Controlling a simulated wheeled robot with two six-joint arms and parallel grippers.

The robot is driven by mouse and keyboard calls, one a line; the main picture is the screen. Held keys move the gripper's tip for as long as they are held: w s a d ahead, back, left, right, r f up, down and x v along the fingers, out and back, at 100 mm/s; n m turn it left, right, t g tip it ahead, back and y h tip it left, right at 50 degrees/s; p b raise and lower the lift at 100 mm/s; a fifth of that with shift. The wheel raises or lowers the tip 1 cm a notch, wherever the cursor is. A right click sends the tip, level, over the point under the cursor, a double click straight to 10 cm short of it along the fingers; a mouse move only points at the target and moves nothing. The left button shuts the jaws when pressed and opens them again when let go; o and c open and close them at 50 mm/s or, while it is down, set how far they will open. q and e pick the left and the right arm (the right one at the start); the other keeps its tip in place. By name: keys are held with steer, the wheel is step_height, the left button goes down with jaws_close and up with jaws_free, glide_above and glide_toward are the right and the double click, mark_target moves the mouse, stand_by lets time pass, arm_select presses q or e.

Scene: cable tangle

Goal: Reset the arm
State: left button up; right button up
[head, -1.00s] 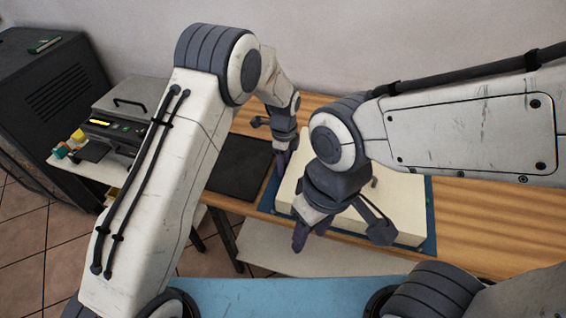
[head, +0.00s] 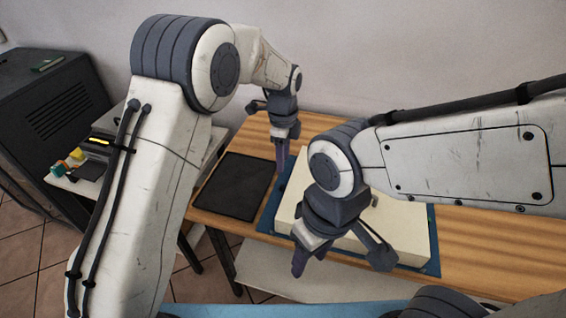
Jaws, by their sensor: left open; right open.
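My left gripper (head: 282,153) points down above the back left edge of the blue mat, with its purple fingers near the left end of the cream box. It is open and holds nothing that I can see. My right gripper (head: 302,259) points down in front of the cream box (head: 375,240), near the table's front edge. It is open and looks empty. My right wrist and forearm hide part of the box. No cable can be made out on the table.
The cream box lies on a blue mat (head: 433,264) on a wooden table (head: 480,235). A flat black pad (head: 235,187) lies to its left. A printer-like device (head: 97,150) and a dark cabinet (head: 45,115) stand at the far left. The table's right side is clear.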

stand_by(0.3)
arm_select(q)
steer(key=s+d+r+n, duration=0.1)
steer(key=s+r+n, duration=0.35)
steer(key=s, duration=0.35)
steer(key=s+a+r+n, duration=0.1)
steer(key=s+a+n, duration=0.1)
steer(key=s, duration=0.5)
steer(key=s+a+r+n, duration=0.1)
steer(key=s+n, duration=0.3)
steer(key=s, duration=0.4)
steer(key=s+a+r+n+h, duration=0.1)
steer(key=s+a+n, duration=0.2)
steer(key=s, duration=0.5)
steer(key=shift+s+a+r+n, duration=0.2)
steer(key=shift+r+n, duration=0.15)
